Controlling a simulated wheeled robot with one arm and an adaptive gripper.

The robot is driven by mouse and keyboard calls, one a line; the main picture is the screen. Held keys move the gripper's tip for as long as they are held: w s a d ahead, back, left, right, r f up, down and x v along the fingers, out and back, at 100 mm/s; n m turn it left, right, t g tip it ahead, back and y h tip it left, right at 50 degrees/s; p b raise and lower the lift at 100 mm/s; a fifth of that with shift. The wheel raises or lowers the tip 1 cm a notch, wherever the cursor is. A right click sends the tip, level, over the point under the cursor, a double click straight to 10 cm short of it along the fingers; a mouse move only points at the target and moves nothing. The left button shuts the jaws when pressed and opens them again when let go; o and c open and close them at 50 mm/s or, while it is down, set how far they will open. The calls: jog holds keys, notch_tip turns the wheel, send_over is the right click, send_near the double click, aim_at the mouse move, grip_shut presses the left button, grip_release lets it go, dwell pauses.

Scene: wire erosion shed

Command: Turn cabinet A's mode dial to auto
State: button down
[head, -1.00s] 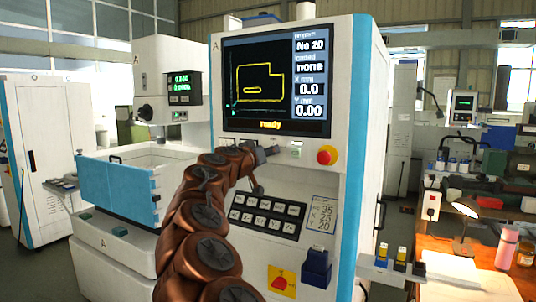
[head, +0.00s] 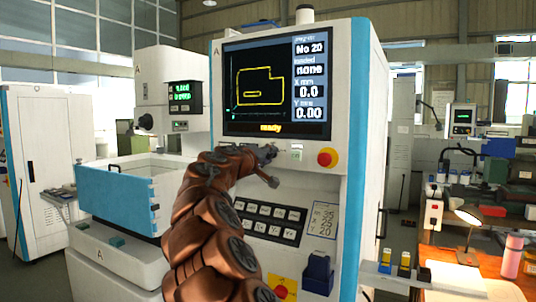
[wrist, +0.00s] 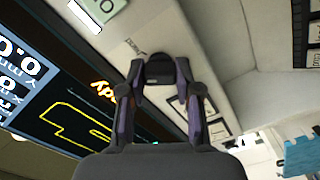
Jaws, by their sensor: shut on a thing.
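Cabinet A (head: 340,180) is a white machine cabinet with blue edging, an "A" at its top left and a dark screen (head: 262,85) reading "ready". My gripper (head: 268,154) is at the panel strip just below the screen. In the wrist view my gripper (wrist: 159,72) has its two fingers closed on either side of a black mode dial (wrist: 159,69). A small label beside the dial is too blurred to read.
Right of my gripper are a small green-lit indicator (head: 296,155) and a red emergency button (head: 327,158) on a yellow ring. Below are a black keypad (head: 268,220) and a blue holder (head: 318,272). A workbench with a lamp (head: 468,218) stands at the right.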

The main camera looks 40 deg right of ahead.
jog(key=shift+n+p, duration=1.8)
jog(key=shift+n, duration=1.4)
jog(key=c, duration=0.8)
grip_release()
jog(key=v, duration=1.2)
